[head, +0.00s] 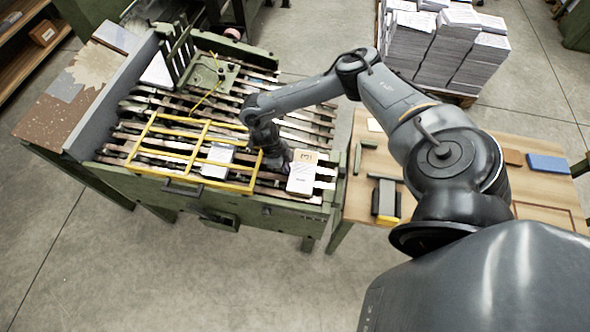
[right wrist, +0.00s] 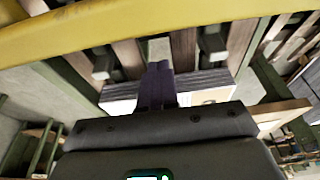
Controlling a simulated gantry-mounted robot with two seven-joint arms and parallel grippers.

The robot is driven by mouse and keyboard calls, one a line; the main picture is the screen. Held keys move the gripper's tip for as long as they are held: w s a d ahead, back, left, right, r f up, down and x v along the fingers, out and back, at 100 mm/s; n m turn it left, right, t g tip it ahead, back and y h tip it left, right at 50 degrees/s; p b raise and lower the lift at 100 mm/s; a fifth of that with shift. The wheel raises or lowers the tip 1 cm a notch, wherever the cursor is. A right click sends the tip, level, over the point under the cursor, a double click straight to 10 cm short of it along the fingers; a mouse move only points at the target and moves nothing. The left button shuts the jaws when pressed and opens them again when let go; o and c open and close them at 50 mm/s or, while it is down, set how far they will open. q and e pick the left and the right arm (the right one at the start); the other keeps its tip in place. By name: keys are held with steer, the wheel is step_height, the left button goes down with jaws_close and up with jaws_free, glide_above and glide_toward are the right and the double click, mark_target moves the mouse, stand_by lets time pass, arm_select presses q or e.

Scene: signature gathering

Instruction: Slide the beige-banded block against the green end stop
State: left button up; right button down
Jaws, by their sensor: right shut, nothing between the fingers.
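The beige-banded block (head: 302,176) is a white stack of paper with a beige band at its far end. It lies on the slats near the right end of the green machine. My right gripper (head: 283,168) is shut and empty, low beside the block's left side. In the right wrist view its closed fingers (right wrist: 156,88) overlap the block (right wrist: 205,84); I cannot tell whether they touch it. A green upright piece (head: 357,158) at the machine's right end looks like the end stop, with a gap between it and the block. My left gripper is not in view.
A yellow frame (head: 205,142) spans the slats left of my right gripper, with another white block (head: 218,160) beneath it. A wooden table (head: 345,212) adjoins the machine on the right, with a dark and yellow tool (head: 386,200) on it. Paper stacks (head: 440,50) stand behind.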

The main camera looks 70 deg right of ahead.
mark_target(294, 168)
steer(key=shift+s+d+p, duration=0.15)
steer(key=shift+s+p, duration=0.4)
steer(key=shift+s, duration=0.5)
steer(key=shift+s+d+p, duration=0.15)
steer(key=shift+s+p, duration=0.35)
steer(key=shift+s, duration=0.55)
steer(key=shift+w, duration=0.1)
steer(key=shift+w+f+b, duration=0.1)
steer(key=shift+w+b, duration=0.2)
steer(key=shift+w, duration=0.1)
steer(key=shift+w+a, duration=0.1)
steer(key=shift+w, duration=0.1)
step_height(294, 168, up, 4)
steer(key=p, duration=0.3)
steer(key=shift+f, duration=0.2)
step_height(294, 168, up, 4)
steer(key=p, duration=0.3)
steer(key=shift+f, duration=0.2)
